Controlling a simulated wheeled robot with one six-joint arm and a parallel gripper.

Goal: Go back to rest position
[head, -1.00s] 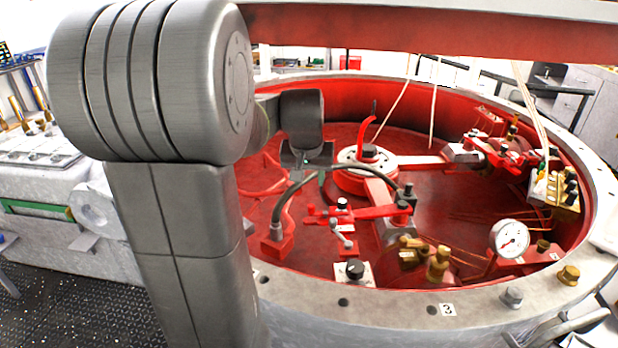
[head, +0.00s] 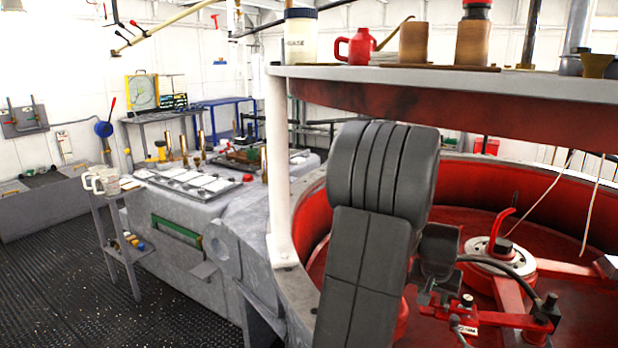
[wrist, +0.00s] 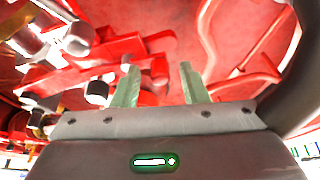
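My gripper (wrist: 158,80) points into the red round pit in the wrist view. Its two pale fingers stand apart with nothing between them. Red linkage bars (wrist: 85,65) with metal knobs lie beyond the fingers. In the head view my arm reaches over the rim of the red pit (head: 570,230), and the fingers cannot be made out clearly. The wrist hangs beside a red linkage (head: 480,318) and left of the round hub (head: 500,258).
A shelf (head: 520,82) with a red jug (head: 357,47) and jars crosses above the pit. A white post (head: 280,170) stands left of my arm. A grey bench (head: 190,205) and a small cart with mugs (head: 100,180) stand left. Dark floor (head: 50,285) is open at lower left.

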